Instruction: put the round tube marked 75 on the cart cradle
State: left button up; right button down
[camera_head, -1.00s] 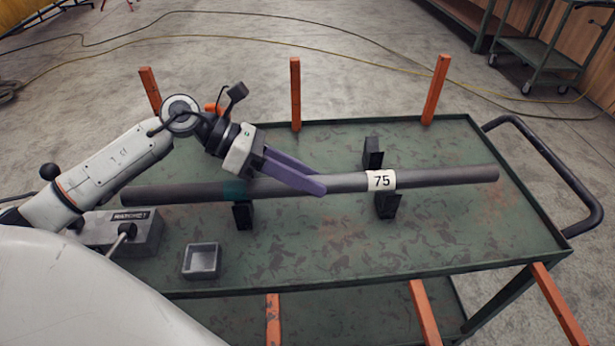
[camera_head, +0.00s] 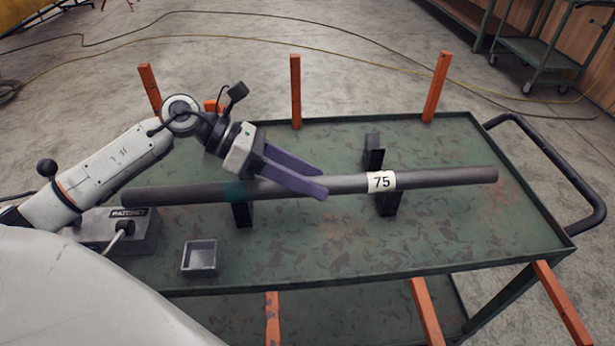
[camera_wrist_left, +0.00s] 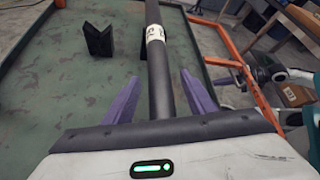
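The round tube marked 75 (camera_head: 440,178) is long, grey and level, spanning the green cart top. Its white label faces up. It crosses dark cradle blocks (camera_head: 388,203), with another dark part (camera_head: 375,150) behind it. I cannot tell whether it rests in the notches. In the left wrist view, the tube (camera_wrist_left: 161,80) runs between the spread purple fingers, with gaps beside it, and a notched dark block (camera_wrist_left: 98,40) shows to its left. My left gripper (camera_head: 324,182) is open at the tube, left of the label. My right gripper cannot be made out clearly.
The cart top (camera_head: 470,235) has a raised rim and a black handle (camera_head: 560,170) at the right. A grey ratchet box (camera_head: 133,232) and a small square tray (camera_head: 199,257) stand near the left front. Orange posts (camera_head: 295,90) rise along the back edge. The right front is clear.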

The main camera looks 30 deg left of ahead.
pick_arm(q)
jog(key=shift+f, duration=0.25)
jog(key=v, duration=1)
jog(key=shift+r, duration=0.3)
jog(key=shift+a, duration=0.1)
